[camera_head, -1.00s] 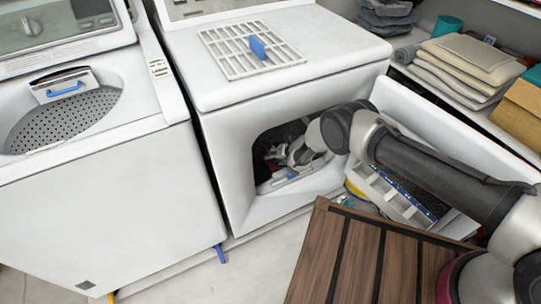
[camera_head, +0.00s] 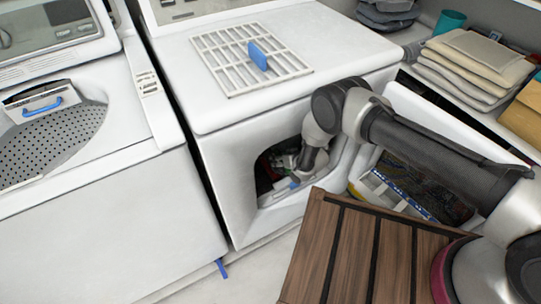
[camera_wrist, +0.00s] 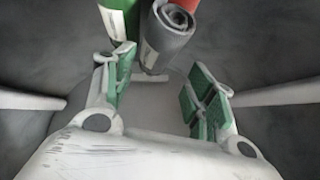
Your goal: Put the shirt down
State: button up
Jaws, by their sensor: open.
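My gripper (camera_wrist: 158,86) is open inside the dryer drum, its green-padded fingers apart with nothing between them. A rolled grey cloth with a pale tag (camera_wrist: 168,35), possibly the shirt, lies just beyond the fingertips in the wrist view. A green roll (camera_wrist: 119,20) is to its left and a red one (camera_wrist: 184,4) is behind it. In the head view, my arm reaches into the front opening of the white dryer (camera_head: 225,165); the dark opening and my wrist hide most of the contents.
A slatted wooden surface (camera_head: 325,245) stands in front of the dryer. The open dryer door (camera_head: 408,103) is behind my arm. A white rack with a blue piece (camera_head: 225,72) lies on top. A washer (camera_head: 110,235) stands at left.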

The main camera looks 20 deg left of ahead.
jog(key=shift+x, duration=1.25)
jog(key=shift+d+f+x, duration=0.1)
jog(key=shift+x, duration=1.2)
jog(key=shift+d+f+x, duration=0.1)
jog(key=shift+x, duration=1.2)
jog(key=shift+s, duration=0.1)
jog(key=c, duration=0.8)
jog(key=shift+c, duration=0.2)
